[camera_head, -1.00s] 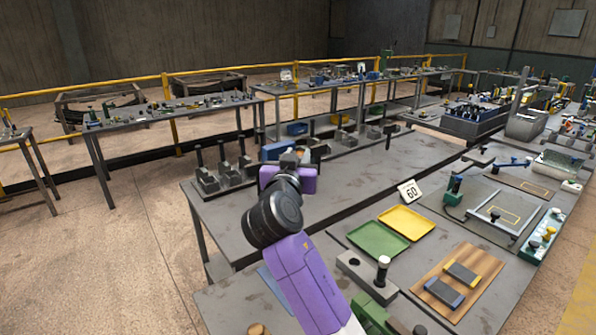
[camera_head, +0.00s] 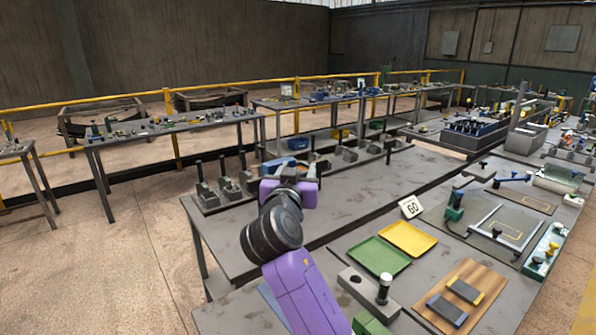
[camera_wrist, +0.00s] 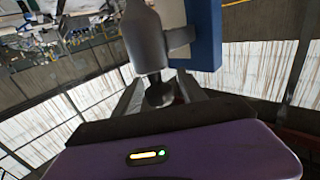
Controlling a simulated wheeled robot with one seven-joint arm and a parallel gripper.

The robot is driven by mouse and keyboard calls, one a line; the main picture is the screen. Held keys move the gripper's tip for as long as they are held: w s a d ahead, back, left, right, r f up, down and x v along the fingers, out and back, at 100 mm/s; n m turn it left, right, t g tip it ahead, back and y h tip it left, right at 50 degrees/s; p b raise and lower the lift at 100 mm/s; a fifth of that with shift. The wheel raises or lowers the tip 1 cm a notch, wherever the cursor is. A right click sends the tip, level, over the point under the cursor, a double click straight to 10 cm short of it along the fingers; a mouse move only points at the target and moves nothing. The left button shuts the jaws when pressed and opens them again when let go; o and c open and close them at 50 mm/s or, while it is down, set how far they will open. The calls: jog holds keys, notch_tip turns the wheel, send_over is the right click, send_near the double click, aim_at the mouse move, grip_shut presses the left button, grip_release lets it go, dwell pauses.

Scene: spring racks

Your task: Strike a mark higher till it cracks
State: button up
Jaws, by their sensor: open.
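My gripper (camera_head: 300,165) reaches over the back edge of the near grey table, at the row of stands. In the wrist view its purple body fills the bottom, and its dark fingers (camera_wrist: 162,98) are spread. A grey upright part with a dark round end (camera_wrist: 160,94) shows between or just beyond the fingers; I cannot tell whether they touch it. A blue block (camera_wrist: 205,35) is beside that part. Grey stands with black upright handles (camera_head: 226,170) line the table left of my gripper. A white card reading "60" (camera_head: 411,207) stands on the table to the right.
A green tray (camera_head: 378,256) and a yellow tray (camera_head: 408,237) lie right of my arm. A wooden board with two dark blocks (camera_head: 455,300) and a grey block with a black peg (camera_head: 383,288) are in front. The table's middle (camera_head: 350,195) is clear.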

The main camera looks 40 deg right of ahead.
jog(key=b+v, duration=0.2)
jog(key=v, duration=0.5)
jog(key=shift+s+a, duration=0.2)
jog(key=s+a+f+n+t+y, duration=0.1)
jog(key=s+a+f+n+y, duration=0.15)
jog(key=f, duration=0.55)
jog(key=s+a+f+n+t+y, duration=0.1)
jog(key=a+f+n+y, duration=0.15)
jog(key=f, duration=0.45)
jog(key=s+a+f+n+y, duration=0.1)
jog(key=s+a+f+y, duration=0.1)
jog(key=s+f, duration=0.3)
jog(key=s+a+f+n+y, duration=0.1)
jog(key=s+a+f+y, duration=0.1)
jog(key=s+f, duration=0.3)
jog(key=s+a+f+n+y, duration=0.1)
jog(key=s+a+f, duration=0.3)
jog(key=s, duration=0.4)
jog(key=shift+s+a+f+n+y, duration=0.15)
jog(key=shift+s+f+n+y, duration=0.15)
jog(key=shift+s+f+y, duration=0.15)
jog(key=s+r+y, duration=0.1)
jog(key=s+r, duration=0.1)
jog(key=s, duration=0.9)
jog(key=s+r+y, duration=0.1)
jog(key=s+r, duration=0.1)
jog(key=s, duration=0.9)
jog(key=shift+s+a+r, duration=0.25)
jog(key=shift+r, duration=0.15)
